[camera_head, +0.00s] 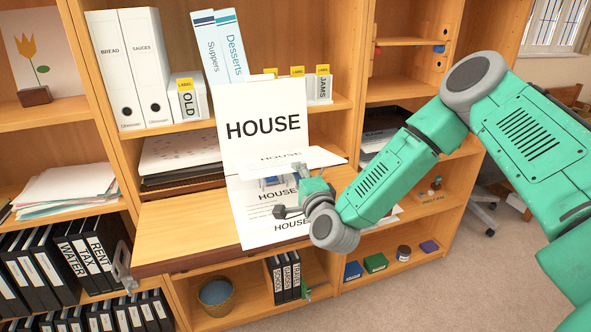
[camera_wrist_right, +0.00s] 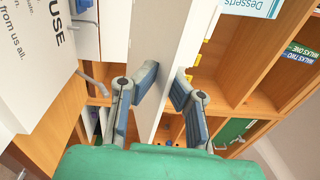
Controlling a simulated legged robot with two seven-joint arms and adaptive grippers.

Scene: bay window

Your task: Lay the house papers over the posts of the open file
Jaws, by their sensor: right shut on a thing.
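The open file (camera_head: 262,115) lies on the pull-out board, its tall white side marked HOUSE upright at the back. Its lower part (camera_head: 254,228) with HOUSE print reaches over the board's front. The white house papers (camera_head: 315,157) are held above it, seen nearly edge-on. My right gripper (camera_head: 272,181) is shut on them. In the right wrist view the fingers (camera_wrist_right: 165,82) are on both sides of the white papers (camera_wrist_right: 158,40). A grey curved metal piece (camera_wrist_right: 95,85) shows there, perhaps a post. The posts are not clear in the head view. My left gripper is not in view.
The wooden pull-out board (camera_head: 185,228) is bare left of the file. White binders (camera_head: 130,70) and an OLD box (camera_head: 188,100) stand on the shelf behind. Black binders (camera_head: 75,255) fill the lower left shelves. A basket (camera_head: 216,294) sits below.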

